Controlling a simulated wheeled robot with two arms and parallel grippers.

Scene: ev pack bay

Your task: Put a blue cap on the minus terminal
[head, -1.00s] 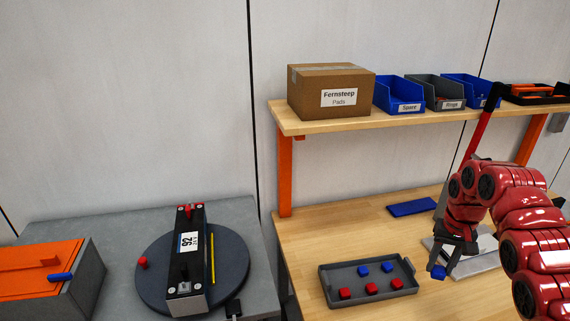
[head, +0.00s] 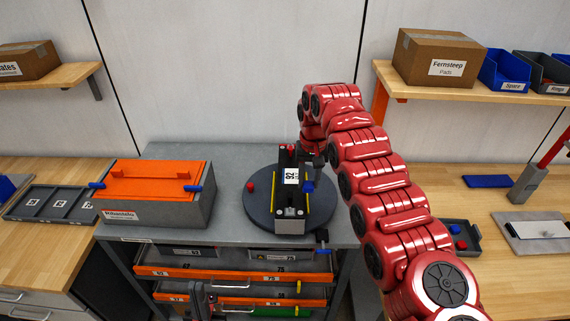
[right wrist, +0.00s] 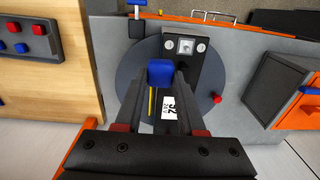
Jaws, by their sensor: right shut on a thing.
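A battery module (head: 290,212) with a label reading 92 lies on a dark round turntable (head: 258,212). My right gripper (head: 310,172) is over the module's right side, shut on a blue cap (head: 308,186). In the right wrist view, the blue cap (right wrist: 160,73) sits between the fingertips, in front of the module (right wrist: 184,75). The module's near end shows two silver bolts and a small label. The minus terminal cannot be clearly made out. What seems to be my left gripper (head: 203,300) is low at the bottom edge, its jaws unclear.
A red piece (head: 250,187) lies on the turntable left of the module. A grey box with an orange lid (head: 155,180) stands to the left. The cap tray (head: 473,247) is on the right wooden bench, partly hidden by my right arm. A blue-handled clamp (head: 322,240) is at the front edge.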

